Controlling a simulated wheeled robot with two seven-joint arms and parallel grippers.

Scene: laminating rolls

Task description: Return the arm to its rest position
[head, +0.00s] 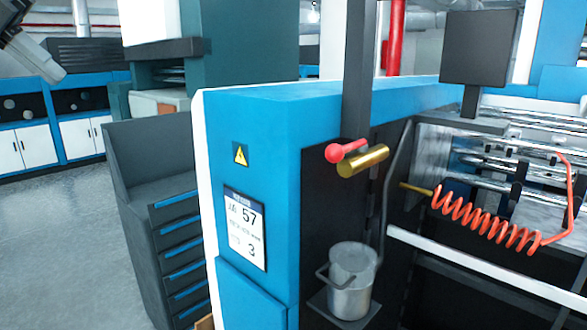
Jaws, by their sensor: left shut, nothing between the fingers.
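My left gripper (50,68) shows only in part at the top left corner of the head view, as a dark grey shape with a lighter arm piece behind it. It is shut and empty, and appears apart from the machines. Most of the left arm is cut off by the frame edge. My right gripper is not in view.
A blue machine (268,160) with a red-knobbed lever (335,153), a metal bucket (350,285) and an orange coiled hose (480,220) fills the middle and right. A dark drawer cabinet (150,170) stands to its left. Grey floor (50,240) at the left is clear.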

